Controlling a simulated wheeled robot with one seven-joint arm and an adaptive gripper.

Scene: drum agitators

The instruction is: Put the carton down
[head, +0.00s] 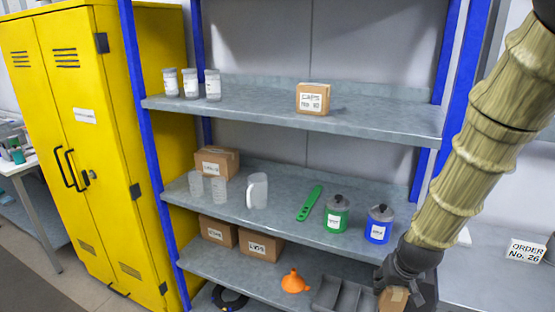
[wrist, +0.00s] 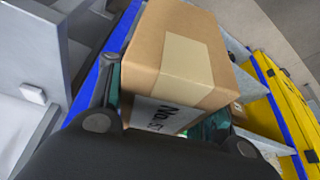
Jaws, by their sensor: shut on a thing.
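A small brown carton (wrist: 190,60) with a pale tape strip and a white label fills the middle of the wrist view. My gripper (wrist: 165,115) is shut on it, one finger on each side. In the head view my gripper (head: 395,280) is at the lower right, in front of the shelf rack, and the held carton (head: 392,299) shows at the bottom edge, partly cut off. What lies under the held carton is hidden.
The middle shelf (head: 285,222) holds a carton, clear beakers, a white jug, a green tool, and green and blue canisters (head: 380,225). Below are two cartons, an orange funnel (head: 294,281) and a grey tray (head: 340,295). A yellow cabinet (head: 100,150) stands left; an order sign (head: 525,251) is right.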

